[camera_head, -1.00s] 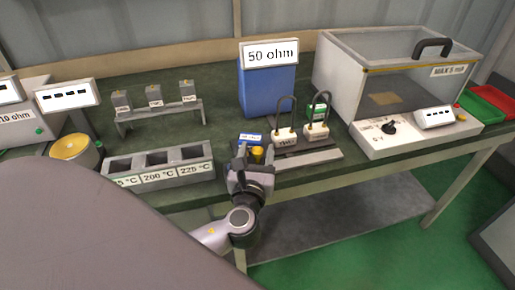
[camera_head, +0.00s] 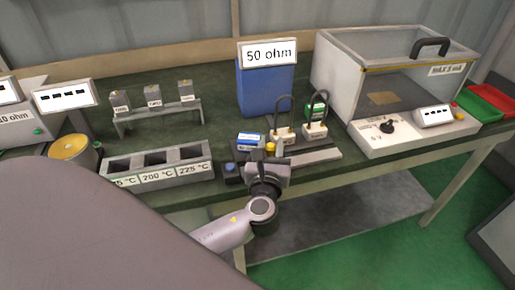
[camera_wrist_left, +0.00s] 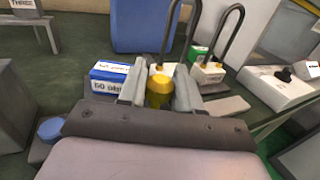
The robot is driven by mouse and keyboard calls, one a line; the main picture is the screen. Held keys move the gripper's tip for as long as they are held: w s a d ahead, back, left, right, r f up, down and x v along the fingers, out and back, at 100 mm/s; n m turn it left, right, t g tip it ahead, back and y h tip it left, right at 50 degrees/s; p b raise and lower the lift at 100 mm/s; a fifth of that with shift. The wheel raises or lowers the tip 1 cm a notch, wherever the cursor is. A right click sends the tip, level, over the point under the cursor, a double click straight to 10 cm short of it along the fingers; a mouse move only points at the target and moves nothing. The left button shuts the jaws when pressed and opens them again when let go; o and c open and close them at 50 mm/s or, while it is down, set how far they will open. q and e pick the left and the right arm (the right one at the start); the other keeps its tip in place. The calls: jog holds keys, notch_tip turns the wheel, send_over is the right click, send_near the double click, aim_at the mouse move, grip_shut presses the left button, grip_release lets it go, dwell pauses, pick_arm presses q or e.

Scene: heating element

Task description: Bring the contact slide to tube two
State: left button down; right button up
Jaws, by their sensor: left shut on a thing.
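My left gripper (camera_head: 266,158) is at the front of a dark base on the bench, its fingers shut around a yellow knob (camera_head: 271,148). I take this knob to be the contact slide; in the left wrist view the knob (camera_wrist_left: 159,88) stands upright between the two fingers (camera_wrist_left: 158,92). Two tubes with tall dark loops stand behind: the nearer left tube (camera_head: 283,134) is just behind the knob, and the other tube (camera_head: 316,130) is further right. My right gripper is not in view.
A blue-and-white block (camera_head: 250,139) lies left of the knob, and a blue button (camera_head: 230,168) is at the base's left end. A slotted temperature block (camera_head: 160,167) is left. A blue 50 ohm box (camera_head: 266,90) stands behind. A clear-lidded case (camera_head: 395,80) stands right.

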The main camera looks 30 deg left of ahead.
pick_arm(q)
jog(key=w+d, duration=0.4)
jog(key=shift+w+f+b, duration=0.1)
jog(key=shift+w+b, duration=0.25)
jog(key=shift+w, duration=0.05)
jog(key=c, duration=0.8)
grip_release()
jog(key=shift+c, duration=0.2)
jog(key=v, duration=0.7)
jog(key=shift+s+d, duration=0.1)
jog(key=shift+s, duration=0.05)
